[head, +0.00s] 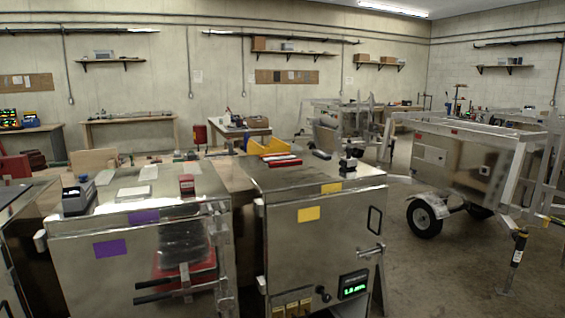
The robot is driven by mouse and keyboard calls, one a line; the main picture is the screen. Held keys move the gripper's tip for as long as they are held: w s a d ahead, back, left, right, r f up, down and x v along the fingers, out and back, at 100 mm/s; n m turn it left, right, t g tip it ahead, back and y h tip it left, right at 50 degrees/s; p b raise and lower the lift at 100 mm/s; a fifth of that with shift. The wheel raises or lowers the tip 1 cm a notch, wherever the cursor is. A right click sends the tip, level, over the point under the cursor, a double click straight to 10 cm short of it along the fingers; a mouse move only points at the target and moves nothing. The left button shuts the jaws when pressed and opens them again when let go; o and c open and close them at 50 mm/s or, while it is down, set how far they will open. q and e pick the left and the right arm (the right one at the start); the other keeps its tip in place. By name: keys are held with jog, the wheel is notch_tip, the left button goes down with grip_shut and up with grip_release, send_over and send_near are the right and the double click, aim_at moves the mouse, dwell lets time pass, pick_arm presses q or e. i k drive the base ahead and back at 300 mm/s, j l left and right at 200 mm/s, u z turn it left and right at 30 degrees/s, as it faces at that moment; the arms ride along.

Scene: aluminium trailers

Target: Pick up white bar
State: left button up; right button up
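Several flat pale pieces lie on top of the left metal cabinet (70,262). One is a whitish flat piece (134,193) near its middle, another is a pale piece (149,173) behind it, and a smaller pale piece (105,177) lies to the left. I cannot tell which of these, if any, is the white bar. Neither of my grippers shows in the head view.
A grey device (77,199) and a red-and-black item (187,185) stand on the left cabinet. The right cabinet (285,245) carries red bars (283,160) and a black device (348,163). A yellow bin (270,146) is behind.

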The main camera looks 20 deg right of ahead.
aim_at(288, 157)
jog(key=u, duration=0.25)
jog(key=i+l+u, duration=0.1)
jog(key=l+u, duration=0.3)
jog(key=i+l+u, duration=0.1)
jog(key=l+u, duration=0.15)
jog(key=u, duration=0.15)
jog(key=l+u, duration=0.4)
